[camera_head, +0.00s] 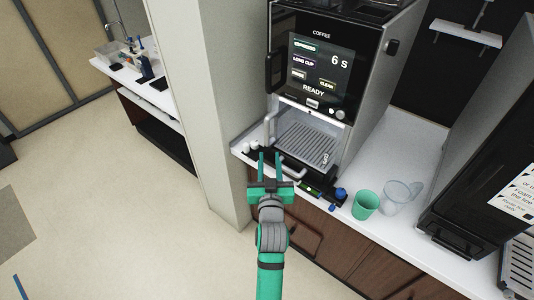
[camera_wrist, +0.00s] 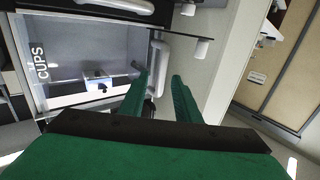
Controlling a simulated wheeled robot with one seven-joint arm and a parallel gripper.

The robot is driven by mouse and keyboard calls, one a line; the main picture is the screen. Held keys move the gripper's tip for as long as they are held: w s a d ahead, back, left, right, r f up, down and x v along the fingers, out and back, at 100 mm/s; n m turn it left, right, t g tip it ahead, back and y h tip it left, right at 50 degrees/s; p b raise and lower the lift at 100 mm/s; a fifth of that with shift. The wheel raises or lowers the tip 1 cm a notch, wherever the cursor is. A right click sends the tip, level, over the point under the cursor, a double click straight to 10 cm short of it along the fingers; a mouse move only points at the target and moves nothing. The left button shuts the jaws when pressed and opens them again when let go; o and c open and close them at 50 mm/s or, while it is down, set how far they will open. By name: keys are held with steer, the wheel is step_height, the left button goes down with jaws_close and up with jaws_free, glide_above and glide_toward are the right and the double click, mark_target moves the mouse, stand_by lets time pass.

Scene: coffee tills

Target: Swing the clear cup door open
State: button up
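The clear cup door (camera_head: 312,137) is on the lower front of the coffee machine (camera_head: 345,62), with a tray grid visible behind it. It appears closed. In the wrist view the clear door (camera_wrist: 75,45) carries the word CUPS at its left. A pale bar handle (camera_wrist: 158,62) runs along the door's edge; it also shows in the head view (camera_head: 267,130). My gripper (camera_head: 270,156) is open and empty, in front of the machine's lower left corner. In the wrist view my gripper (camera_wrist: 160,82) has its fingertips apart, pointing toward the handle; contact cannot be told.
A green cup (camera_head: 366,205) and a clear jug (camera_head: 399,198) stand on the white counter (camera_head: 385,150) to the right. Small dark and blue items lie along the counter's front edge. A pale pillar (camera_head: 212,110) rises close on the left.

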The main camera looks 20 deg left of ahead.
mark_target(267, 135)
steer(key=x, duration=0.3)
steer(key=r+x, duration=0.1)
steer(key=x, duration=0.2)
steer(key=r+x, duration=0.1)
steer(key=x, duration=0.2)
steer(key=shift+w+a, duration=0.1)
steer(key=shift+a, duration=0.35)
jaws_close()
